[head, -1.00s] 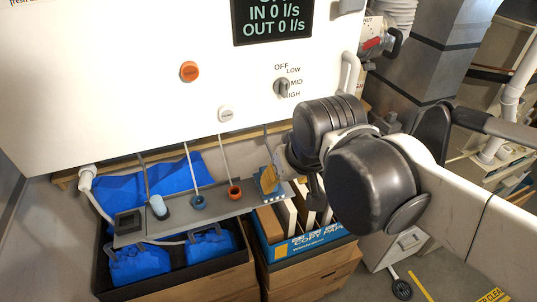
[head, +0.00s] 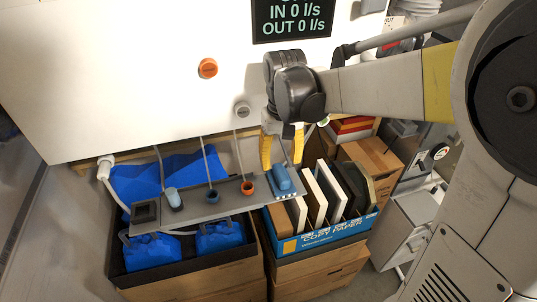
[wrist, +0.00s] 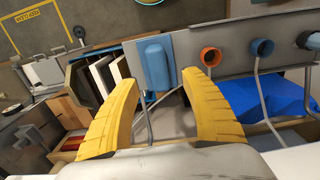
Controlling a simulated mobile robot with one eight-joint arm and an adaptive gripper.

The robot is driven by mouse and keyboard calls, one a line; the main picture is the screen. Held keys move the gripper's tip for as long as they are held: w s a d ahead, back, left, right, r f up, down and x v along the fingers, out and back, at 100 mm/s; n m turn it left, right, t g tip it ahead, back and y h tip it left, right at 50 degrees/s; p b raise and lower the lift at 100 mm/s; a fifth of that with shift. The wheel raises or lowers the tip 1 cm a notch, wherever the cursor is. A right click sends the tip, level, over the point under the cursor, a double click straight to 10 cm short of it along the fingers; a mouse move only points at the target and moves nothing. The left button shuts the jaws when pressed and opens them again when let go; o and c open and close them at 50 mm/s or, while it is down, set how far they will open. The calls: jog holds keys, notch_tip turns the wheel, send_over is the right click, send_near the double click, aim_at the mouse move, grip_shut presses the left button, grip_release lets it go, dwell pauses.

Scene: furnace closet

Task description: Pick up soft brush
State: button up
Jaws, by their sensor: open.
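A rounded blue block (head: 283,180), seemingly the soft brush, sits at the right end of a narrow grey shelf (head: 222,208). No bristles can be made out. In the wrist view the blue block (wrist: 154,60) lies just beyond and between my fingertips. My gripper (head: 282,164) has two yellow fingers, spread apart, and is just above and behind the block in the head view. The open gripper also shows in the wrist view (wrist: 161,78), with nothing held. A gap to the block seems to remain, but contact is hard to judge.
An orange-red cup (head: 248,187), a blue cup (head: 211,195) and a pale blue cylinder (head: 174,198) stand along the shelf. A copy-paper box (head: 318,238) with upright binders is close on the right. The white panel (head: 130,90) rises behind.

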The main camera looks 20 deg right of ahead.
aim_at(281, 172)
jog(key=f, duration=0.4)
jog(key=shift+s+d+f+p, duration=0.1)
jog(key=shift+s+f+p, duration=0.15)
jog(key=shift+p, duration=0.1)
jog(key=shift+f, duration=0.5)
grip_shut()
